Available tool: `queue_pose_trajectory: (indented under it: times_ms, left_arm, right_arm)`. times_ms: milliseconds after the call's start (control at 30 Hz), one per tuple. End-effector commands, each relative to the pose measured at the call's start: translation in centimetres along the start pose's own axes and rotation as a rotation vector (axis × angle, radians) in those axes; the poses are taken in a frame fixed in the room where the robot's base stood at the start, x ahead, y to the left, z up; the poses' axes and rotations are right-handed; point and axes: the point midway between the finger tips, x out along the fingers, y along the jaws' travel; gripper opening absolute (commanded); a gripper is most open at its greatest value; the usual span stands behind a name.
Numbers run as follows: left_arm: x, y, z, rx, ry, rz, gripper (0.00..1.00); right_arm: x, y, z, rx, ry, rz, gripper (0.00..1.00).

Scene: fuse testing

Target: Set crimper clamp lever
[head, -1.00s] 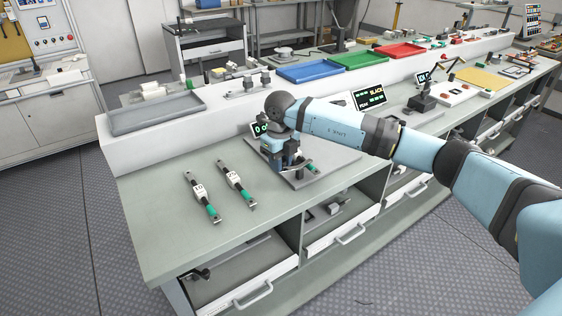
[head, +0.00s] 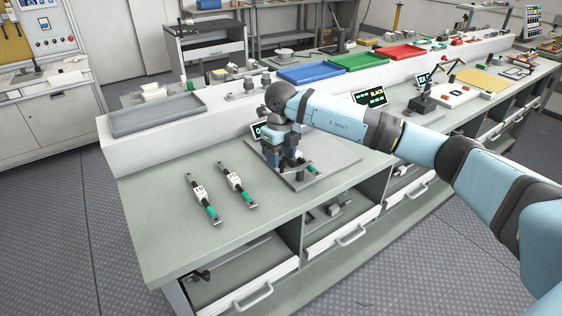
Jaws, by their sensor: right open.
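My right gripper (head: 287,163) points down over a small bench device whose grey base plate (head: 318,178) shows around it. The gripper is open, and its fingers hide most of the device, so I cannot make out the clamp lever or whether the fingers touch it. A fuse with a green end (head: 313,168) lies at the device, just right of the fingers. A small display (head: 257,131) stands behind, mostly covered by the gripper. Two more fuses with white labels and green ends, the left one (head: 200,192) and the right one (head: 235,180), lie on the bench to the left.
A second station with a black upright device (head: 422,101) and displays stands further right. A grey tray (head: 155,117), a blue tray (head: 310,73), a green tray (head: 359,61) and a red tray (head: 400,51) line the raised back shelf. The bench's front left (head: 165,235) is clear.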

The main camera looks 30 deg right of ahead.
Motion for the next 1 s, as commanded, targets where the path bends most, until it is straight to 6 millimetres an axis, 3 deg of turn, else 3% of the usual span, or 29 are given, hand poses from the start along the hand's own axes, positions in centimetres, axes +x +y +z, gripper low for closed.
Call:
queue_pose_trajectory:
  times_ms: [200, 500, 1000]
  left_arm:
    - [-0.1, 0.0, -0.1, -0.002, -0.002, 0.0, 0.43]
    - [-0.1, 0.0, 0.1, -0.004, -0.008, 0.0, 0.43]
    - [-0.1, 0.0, 0.0, -0.005, -0.006, -0.001, 0.43]
  right_arm:
    - [-5.5, 0.0, 0.1, -0.001, -0.006, -0.001, 0.52]
    - [-10.3, 0.0, 0.1, 0.0, -0.003, 0.0, 0.52]
    - [-11.2, 0.0, 0.0, 0.0, -0.001, -0.001, 0.52]
